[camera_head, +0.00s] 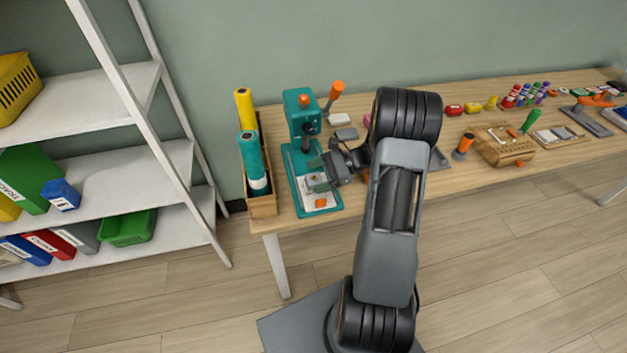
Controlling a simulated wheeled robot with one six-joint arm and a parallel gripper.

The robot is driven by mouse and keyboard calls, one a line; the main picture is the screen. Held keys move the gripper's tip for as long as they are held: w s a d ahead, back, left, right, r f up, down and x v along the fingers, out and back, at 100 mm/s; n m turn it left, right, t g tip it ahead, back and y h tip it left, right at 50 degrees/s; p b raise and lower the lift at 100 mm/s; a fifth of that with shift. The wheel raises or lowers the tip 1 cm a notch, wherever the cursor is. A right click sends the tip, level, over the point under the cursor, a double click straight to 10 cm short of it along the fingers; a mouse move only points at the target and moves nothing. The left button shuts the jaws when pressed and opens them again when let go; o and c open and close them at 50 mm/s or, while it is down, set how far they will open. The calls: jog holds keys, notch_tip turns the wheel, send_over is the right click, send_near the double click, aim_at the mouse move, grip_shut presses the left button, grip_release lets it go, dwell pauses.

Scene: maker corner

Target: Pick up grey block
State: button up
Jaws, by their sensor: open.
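A small grey block (313,179) appears to sit on the white plate of the teal press (303,130), at the left end of the table. My gripper (318,173) is open and reaches in from the right, with its fingers at the block. The fingers partly cover the block, and I cannot tell whether they touch it. An orange block (321,203) lies at the front of the same plate. A pale grey piece (346,133) lies on the table behind my gripper.
A wooden box with a yellow roll (244,108) and a teal roll (252,160) stands left of the press. An orange-handled tool (336,90) rises behind it. Bottles, tools and a wooden holder (505,152) fill the right side. A white shelf (150,160) stands left.

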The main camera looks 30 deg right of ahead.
jog(key=shift+a, duration=0.1)
jog(key=c, duration=1.1)
